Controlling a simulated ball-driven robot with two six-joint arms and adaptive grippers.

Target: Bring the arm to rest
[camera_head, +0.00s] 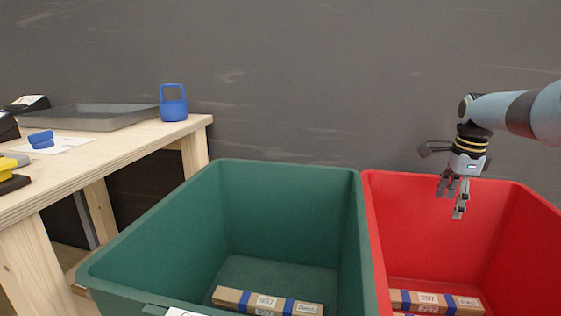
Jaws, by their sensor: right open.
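My right gripper (452,197) hangs fingers down above the red bin (428,182), at the right of the head view. Its fingers are apart and nothing is between them. The right arm reaches in from the right edge. A cardboard box with blue bands (436,302) lies on the floor of the red bin, below the gripper and apart from it. My left gripper does not show.
A green bin (290,170) stands left of the red one, with a similar banded box (267,302) inside. A wooden table (120,150) at the left holds a blue kettle-shaped object (173,105), a grey tray (90,118) and small items. A dark wall stands behind.

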